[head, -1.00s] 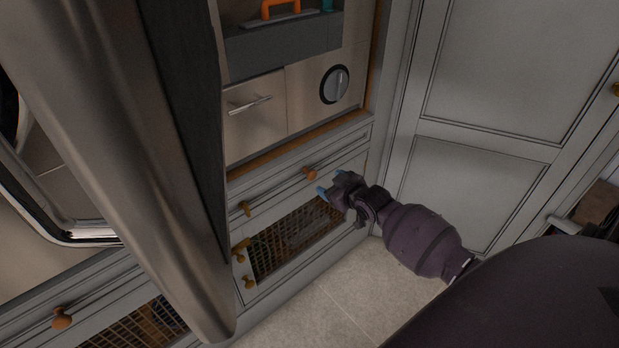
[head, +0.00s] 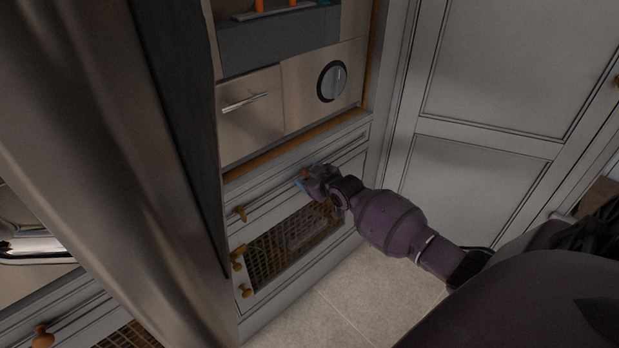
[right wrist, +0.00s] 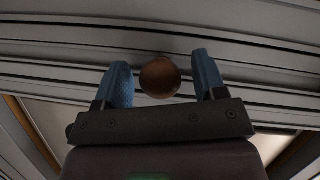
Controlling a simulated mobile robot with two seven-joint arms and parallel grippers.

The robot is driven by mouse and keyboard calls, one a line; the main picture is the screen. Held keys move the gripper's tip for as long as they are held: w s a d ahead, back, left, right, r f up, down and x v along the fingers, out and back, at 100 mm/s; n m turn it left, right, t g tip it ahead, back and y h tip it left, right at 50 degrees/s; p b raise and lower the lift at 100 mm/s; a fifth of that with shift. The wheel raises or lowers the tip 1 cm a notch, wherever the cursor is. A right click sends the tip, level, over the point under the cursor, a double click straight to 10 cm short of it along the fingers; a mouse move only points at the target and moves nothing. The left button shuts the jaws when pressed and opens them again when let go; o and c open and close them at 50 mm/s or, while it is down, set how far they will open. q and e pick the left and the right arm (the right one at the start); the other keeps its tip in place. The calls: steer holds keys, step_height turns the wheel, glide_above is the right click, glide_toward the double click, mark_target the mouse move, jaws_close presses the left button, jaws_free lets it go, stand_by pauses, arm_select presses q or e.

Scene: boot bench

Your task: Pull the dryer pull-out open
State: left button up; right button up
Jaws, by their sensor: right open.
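The dryer pull-out (head: 272,198) is a shallow pale grey panelled front below the dryer, and it looks shut. It has a wooden knob at its left (head: 240,213) and another at its right (head: 304,173). My right gripper (head: 309,179) is at the right knob. In the right wrist view, the round brown knob (right wrist: 160,78) sits between the two blue fingertips of the gripper (right wrist: 161,82). The fingers are open, with a gap on each side of the knob. My left gripper is not in view.
Below is a mesh-fronted drawer (head: 290,243) with small wooden knobs. Above is the steel dryer front with a dial (head: 332,81) and a bar handle (head: 245,102). A grey panelled door (head: 478,185) stands to the right. The tiled floor (head: 335,295) in front is clear.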

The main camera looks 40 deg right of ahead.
jaws_close()
arm_select(q)
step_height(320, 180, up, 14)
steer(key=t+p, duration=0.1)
steer(key=p, duration=1.3)
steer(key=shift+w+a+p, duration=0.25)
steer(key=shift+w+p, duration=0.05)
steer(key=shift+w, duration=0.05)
arm_select(e)
steer(key=s+d, duration=0.3)
steer(key=s, duration=3.5)
steer(key=shift+s, duration=0.3)
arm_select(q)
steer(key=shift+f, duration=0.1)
